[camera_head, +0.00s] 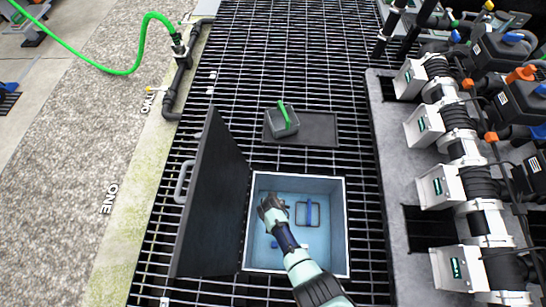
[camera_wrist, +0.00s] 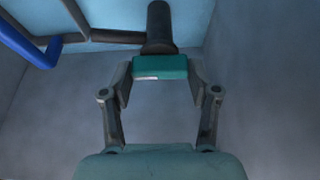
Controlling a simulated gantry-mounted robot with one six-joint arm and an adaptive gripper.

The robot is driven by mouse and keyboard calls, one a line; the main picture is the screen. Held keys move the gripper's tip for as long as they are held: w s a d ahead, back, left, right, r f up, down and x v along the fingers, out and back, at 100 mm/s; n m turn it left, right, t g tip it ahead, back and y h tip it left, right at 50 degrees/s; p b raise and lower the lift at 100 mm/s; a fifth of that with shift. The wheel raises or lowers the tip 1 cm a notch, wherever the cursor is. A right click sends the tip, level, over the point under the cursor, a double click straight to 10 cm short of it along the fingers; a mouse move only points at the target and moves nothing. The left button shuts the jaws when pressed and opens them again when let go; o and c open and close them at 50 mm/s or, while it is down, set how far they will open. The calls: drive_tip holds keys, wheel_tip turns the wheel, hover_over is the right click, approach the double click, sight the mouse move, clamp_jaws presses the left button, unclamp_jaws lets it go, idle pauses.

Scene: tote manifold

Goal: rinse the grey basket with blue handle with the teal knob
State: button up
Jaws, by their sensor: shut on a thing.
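In the wrist view, the teal knob (camera_wrist: 160,68) sits at the end of a dark post, between the fingertips of my gripper (camera_wrist: 160,80), which is shut on it. In the head view, my gripper (camera_head: 272,204) is down inside the open tub, near its left side, and hides the knob. The basket with a blue handle (camera_head: 308,212) is in the tub to the right of my gripper, apart from it. Its blue handle (camera_wrist: 30,42) seems to show at the upper left of the wrist view.
The pale-blue tub (camera_head: 346,220) has its dark lid (camera_head: 212,195) standing open on the left. A grey basket with a green handle (camera_head: 283,122) is on a dark plate (camera_head: 320,128) behind it. Pipes and valves (camera_head: 460,150) line the right; a green hose (camera_head: 140,45) lies upper left.

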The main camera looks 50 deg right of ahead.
idle(0.4)
drive_tip(key=o, duration=1.1)
drive_tip(key=shift+o, duration=0.2)
drive_tip(key=v, duration=1.2)
